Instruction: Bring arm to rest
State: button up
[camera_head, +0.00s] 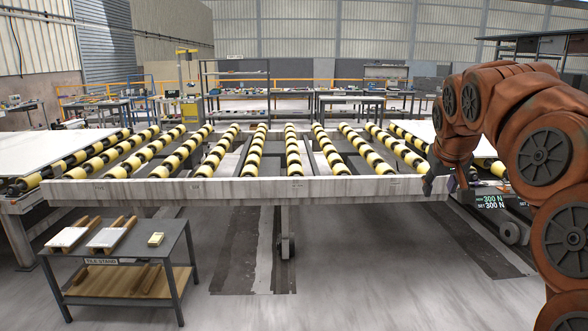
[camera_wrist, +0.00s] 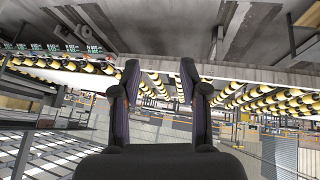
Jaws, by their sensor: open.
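My arm is rust-orange and reaches in from the right side of the head view, bent over at the top with its end hanging down. My gripper (camera_head: 437,186) is at the right part of the roller table's front edge, in front of it in the picture; I cannot tell if it touches. In the wrist view my gripper (camera_wrist: 160,82) shows two dark fingers held apart with nothing between them. The wrist view is upside down, with the rollers seen beyond the fingers.
A roller table (camera_head: 240,192) with yellow-and-black rollers spans the middle. Green-lettered readouts (camera_head: 490,202) show beside my arm. The floor (camera_head: 350,290) in front is clear.

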jog(key=s+a+f+g+y, duration=0.1)
jog(key=s+a+f, duration=0.3)
jog(key=s+f, duration=0.4)
jog(key=s+a+f+g, duration=0.4)
jog(key=s+f, duration=0.4)
jog(key=s, duration=1.1)
jog(key=s+a+f+g+y, duration=0.1)
jog(key=s+a+f+g, duration=0.2)
jog(key=s, duration=1.1)
notch_tip(320, 180, down, 6)
jog(key=a, duration=0.2)
jog(key=shift+s+a+y, duration=0.15)
jog(key=shift+a+y, duration=0.15)
jog(key=shift+a, duration=0.1)
jog(key=shift+r, duration=0.1)
